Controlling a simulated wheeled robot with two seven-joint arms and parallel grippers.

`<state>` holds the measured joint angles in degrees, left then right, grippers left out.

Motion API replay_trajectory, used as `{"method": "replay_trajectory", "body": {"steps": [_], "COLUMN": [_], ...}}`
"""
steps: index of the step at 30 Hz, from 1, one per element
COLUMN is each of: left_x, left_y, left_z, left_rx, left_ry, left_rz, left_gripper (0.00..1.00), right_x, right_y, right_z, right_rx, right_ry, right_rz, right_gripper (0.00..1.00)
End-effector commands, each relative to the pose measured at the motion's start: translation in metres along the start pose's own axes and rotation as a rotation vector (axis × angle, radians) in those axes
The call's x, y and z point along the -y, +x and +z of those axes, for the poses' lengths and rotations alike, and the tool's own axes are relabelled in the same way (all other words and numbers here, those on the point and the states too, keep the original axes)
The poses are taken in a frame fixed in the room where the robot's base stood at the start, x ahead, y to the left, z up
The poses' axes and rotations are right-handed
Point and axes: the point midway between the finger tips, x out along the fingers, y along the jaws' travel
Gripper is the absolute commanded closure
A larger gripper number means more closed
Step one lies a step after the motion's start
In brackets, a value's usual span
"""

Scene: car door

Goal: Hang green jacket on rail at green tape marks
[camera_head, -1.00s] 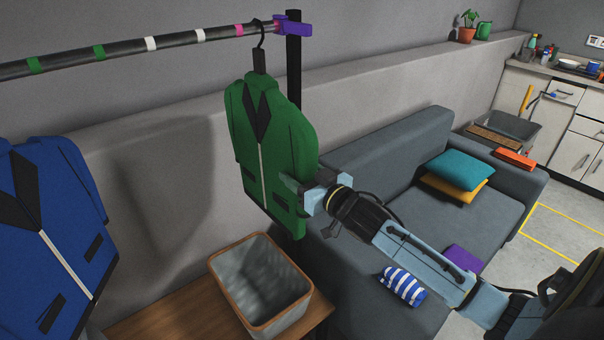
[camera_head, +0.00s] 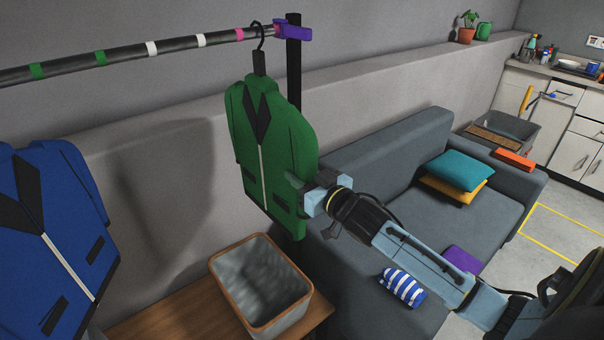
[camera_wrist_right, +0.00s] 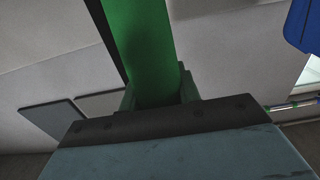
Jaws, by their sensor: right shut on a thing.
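The green jacket (camera_head: 290,150) hangs upright on a black hanger (camera_head: 260,58). The hanger's hook is at the rail (camera_head: 120,54) near its right end, beside the pink mark (camera_head: 240,34); I cannot tell whether it bears on the rail. My right gripper (camera_head: 308,192) is shut on the jacket's right side edge. In the right wrist view the green cloth (camera_wrist_right: 140,50) runs up from between the fingers (camera_wrist_right: 158,92). Two green tape marks (camera_head: 38,71) (camera_head: 100,57) are on the left part of the rail, left of the white marks. My left gripper is not in view.
A blue jacket (camera_head: 50,225) hangs at the left. A purple clamp (camera_head: 293,32) and black post (camera_head: 294,75) stand at the rail's right end. Below are a grey bin (camera_head: 262,285) on a wooden table (camera_head: 170,305) and a grey sofa (camera_head: 400,165).

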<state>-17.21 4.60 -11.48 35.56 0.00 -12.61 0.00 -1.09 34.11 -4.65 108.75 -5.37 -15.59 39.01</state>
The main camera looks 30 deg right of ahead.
Motion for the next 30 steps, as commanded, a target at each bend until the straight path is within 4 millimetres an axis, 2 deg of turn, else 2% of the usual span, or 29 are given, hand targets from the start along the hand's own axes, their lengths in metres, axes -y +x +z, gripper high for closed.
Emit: {"method": "replay_trajectory", "body": {"steps": [1,9,25,26,30], "left_x": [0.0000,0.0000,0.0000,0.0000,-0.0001], "left_y": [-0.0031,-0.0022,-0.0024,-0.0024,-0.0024], "left_z": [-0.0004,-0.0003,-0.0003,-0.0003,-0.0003], "left_rx": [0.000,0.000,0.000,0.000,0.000], "left_ry": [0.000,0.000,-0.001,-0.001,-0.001], "left_rz": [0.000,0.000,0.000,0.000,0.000], "left_gripper": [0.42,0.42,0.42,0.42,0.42], "right_x": [0.0000,0.0003,0.0002,0.0002,0.0001], "right_y": [0.0003,0.0006,0.0005,0.0005,0.0004], "right_z": [-0.0050,-0.0069,0.0014,0.0015,0.0024], "right_rx": [-0.006,-0.014,-0.011,-0.011,-0.008], "right_ry": [0.000,-0.001,0.000,0.000,0.000], "right_rz": [-0.001,-0.003,-0.002,-0.002,-0.001], "right_gripper": [1.00,1.00,1.00,0.64,0.45]}}
